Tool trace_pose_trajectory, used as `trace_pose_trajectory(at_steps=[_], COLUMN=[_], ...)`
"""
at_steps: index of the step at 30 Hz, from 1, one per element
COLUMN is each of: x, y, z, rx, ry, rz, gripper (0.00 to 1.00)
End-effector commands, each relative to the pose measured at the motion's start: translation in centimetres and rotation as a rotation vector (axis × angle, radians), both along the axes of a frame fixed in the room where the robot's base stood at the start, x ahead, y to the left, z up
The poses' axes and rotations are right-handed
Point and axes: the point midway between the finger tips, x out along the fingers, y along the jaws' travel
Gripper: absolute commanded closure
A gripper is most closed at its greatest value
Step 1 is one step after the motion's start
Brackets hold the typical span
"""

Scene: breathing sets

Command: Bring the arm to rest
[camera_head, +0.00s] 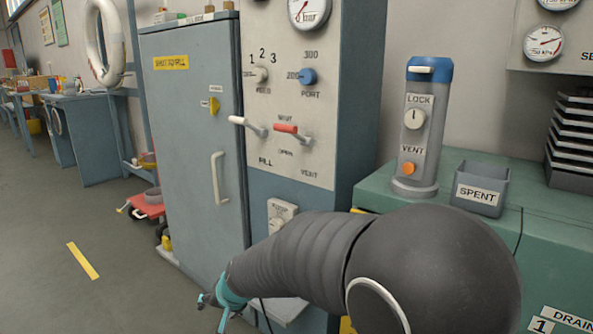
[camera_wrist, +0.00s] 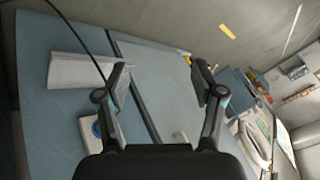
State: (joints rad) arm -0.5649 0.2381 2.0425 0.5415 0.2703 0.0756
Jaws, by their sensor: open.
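My gripper (camera_head: 214,300) hangs low in the head view, in front of the foot of the grey cabinet (camera_head: 190,130). My dark arm reaches down to it from the lower right and covers part of the panel's lower section. In the wrist view my gripper (camera_wrist: 162,76) has its two fingers wide apart, with nothing between them. The cabinet door (camera_wrist: 160,80) lies behind the gap, and its pale handle (camera_wrist: 182,137) shows below. The cabinet door looks shut in the head view.
The control panel (camera_head: 290,155) has knobs and two levers. A grey cylinder (camera_head: 414,145) and a SPENT bin (camera_head: 478,190) stand on the green cabinet at right. A red cart (camera_head: 146,205) is beyond the cabinet. The floor (camera_head: 60,220) at left is mostly clear.

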Motion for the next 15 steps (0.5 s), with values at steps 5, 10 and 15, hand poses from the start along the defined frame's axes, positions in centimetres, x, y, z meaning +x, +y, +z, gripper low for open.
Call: trace_pose_trajectory(at_steps=[5,10,15], x=[-5.7,-10.9,-15.7], y=[-7.5,-14.5,-20.9], z=[2.1,3.5,4.9], rx=[-0.133,-0.253,-0.353], ry=[0.075,0.133,0.168], rz=[0.121,0.186,0.198], gripper=[0.32,0.32,0.32])
